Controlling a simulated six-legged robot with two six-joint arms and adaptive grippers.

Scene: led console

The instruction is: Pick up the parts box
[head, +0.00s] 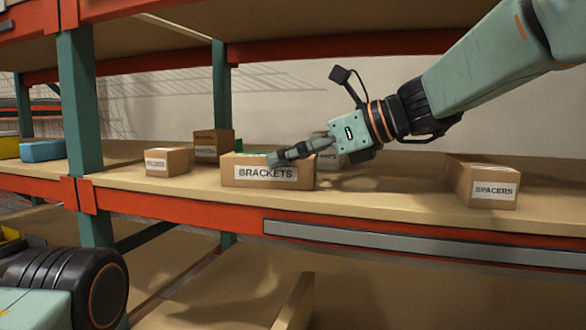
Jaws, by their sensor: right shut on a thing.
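A brown cardboard parts box labelled BRACKETS (240,170) sits on the wooden shelf, in the middle of the head view. My right gripper (276,157) reaches in from the upper right. Its fingers lie at the top right of the BRACKETS box and are shut on it; the far finger is partly hidden. The box looks level and at shelf height; I cannot tell whether its bottom touches the shelf. My left gripper does not show.
A box labelled SPACERS (470,183) stands at the right. Smaller boxes stand to the left (166,160) and behind (213,144). Another box (327,155) is partly hidden behind my gripper. Green uprights (78,100) and an orange front beam (200,215) frame the shelf. Bare shelf lies before SPACERS.

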